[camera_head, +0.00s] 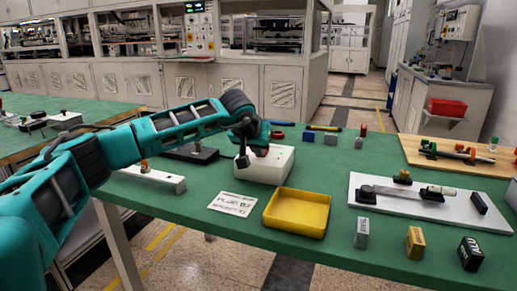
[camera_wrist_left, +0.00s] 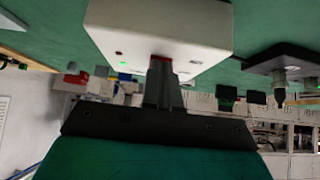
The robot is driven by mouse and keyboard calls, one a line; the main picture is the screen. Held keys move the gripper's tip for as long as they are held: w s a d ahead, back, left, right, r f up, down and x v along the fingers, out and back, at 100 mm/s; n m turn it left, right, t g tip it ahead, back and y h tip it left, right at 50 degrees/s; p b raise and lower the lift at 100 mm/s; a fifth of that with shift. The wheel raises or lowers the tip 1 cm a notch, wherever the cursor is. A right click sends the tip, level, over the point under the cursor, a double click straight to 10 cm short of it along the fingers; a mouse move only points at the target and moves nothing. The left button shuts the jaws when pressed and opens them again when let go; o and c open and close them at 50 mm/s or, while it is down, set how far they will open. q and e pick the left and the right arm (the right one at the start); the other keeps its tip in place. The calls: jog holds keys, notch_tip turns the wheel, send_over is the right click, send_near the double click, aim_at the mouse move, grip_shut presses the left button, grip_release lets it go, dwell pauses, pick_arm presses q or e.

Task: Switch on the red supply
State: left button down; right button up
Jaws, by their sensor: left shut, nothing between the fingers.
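The supply is a white box (camera_head: 275,166) on the green table, beyond the yellow tray. My left gripper (camera_head: 242,163) is at the box's left end, pointing down, its fingers shut with nothing between them. In the left wrist view the white box (camera_wrist_left: 160,28) fills the upper middle. The shut fingertips (camera_wrist_left: 161,66) overlap a red part (camera_wrist_left: 160,58) at the box's edge; I cannot tell if they touch it. A small green light (camera_wrist_left: 118,52) shows on the box face. My right gripper is out of view.
A yellow tray (camera_head: 297,211) and a printed card (camera_head: 233,204) lie in front of the box. A white bar (camera_head: 152,179) lies to its left. A white board (camera_head: 415,202) with a metal tool and several small blocks are to the right.

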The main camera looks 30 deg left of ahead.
pick_arm(q)
jog(key=shift+r, duration=0.1)
jog(key=shift+r+p, duration=0.7)
jog(key=shift+p, duration=0.15)
jog(key=shift+r, duration=0.15)
jog(key=r+p, duration=0.4)
jog(key=shift+s+d+r, duration=0.15)
jog(key=shift+s+r, duration=0.1)
jog(key=shift+s, duration=0.15)
jog(key=s+f+v, duration=0.1)
jog(key=v, duration=0.8)
jog(key=shift+s+f+p, duration=0.2)
jog(key=shift+p, duration=0.15)
jog(key=shift+d, duration=0.15)
